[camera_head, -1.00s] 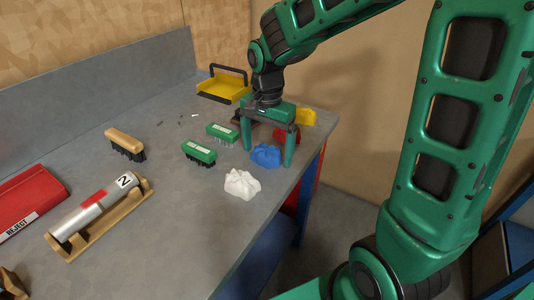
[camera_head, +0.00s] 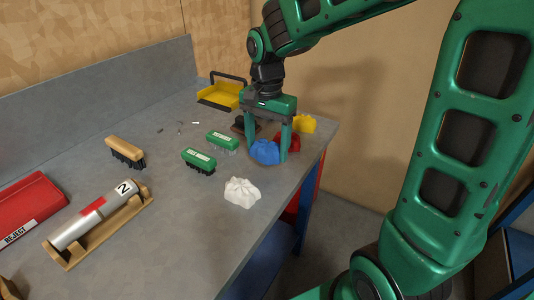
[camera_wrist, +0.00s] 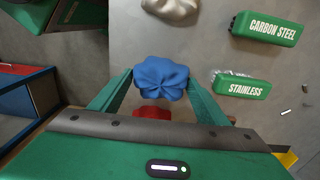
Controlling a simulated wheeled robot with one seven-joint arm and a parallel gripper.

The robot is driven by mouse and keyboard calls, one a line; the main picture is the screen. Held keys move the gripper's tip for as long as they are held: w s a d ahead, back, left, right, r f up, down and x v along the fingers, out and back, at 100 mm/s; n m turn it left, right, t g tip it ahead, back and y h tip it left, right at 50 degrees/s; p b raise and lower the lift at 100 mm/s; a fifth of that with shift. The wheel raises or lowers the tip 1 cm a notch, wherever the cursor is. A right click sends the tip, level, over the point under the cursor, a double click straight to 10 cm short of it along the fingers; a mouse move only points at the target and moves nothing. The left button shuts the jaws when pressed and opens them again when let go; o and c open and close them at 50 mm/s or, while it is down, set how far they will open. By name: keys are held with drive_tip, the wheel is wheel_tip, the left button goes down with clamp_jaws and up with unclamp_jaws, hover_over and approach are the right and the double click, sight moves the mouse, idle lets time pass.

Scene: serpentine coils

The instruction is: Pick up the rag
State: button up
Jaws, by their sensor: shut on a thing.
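A crumpled blue rag (camera_head: 265,152) is between the two fingers of my gripper (camera_head: 267,146) near the right edge of the grey bench. In the wrist view the blue rag (camera_wrist: 161,77) is bunched between the fingertips, and my gripper (camera_wrist: 160,84) is shut on it. Whether the rag is clear of the bench top is hard to tell. A white rag (camera_head: 241,192) lies nearer the front, apart from the gripper. A red rag (camera_head: 288,143) is just behind the right finger, partly hidden, and a yellow rag (camera_head: 303,123) is farther back.
Two green-backed brushes (camera_head: 199,161) lie left of the gripper, with a tan brush (camera_head: 125,152) farther left. A yellow dustpan-like tray (camera_head: 220,95) stands at the back. A silver cylinder (camera_head: 95,214) rests on a wooden cradle beside a red REJECT box (camera_head: 28,208). The bench front has free room.

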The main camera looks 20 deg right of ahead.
drive_tip(key=s+a+r, duration=0.4)
drive_tip(key=a+r, duration=0.3)
drive_tip(key=a, duration=0.4)
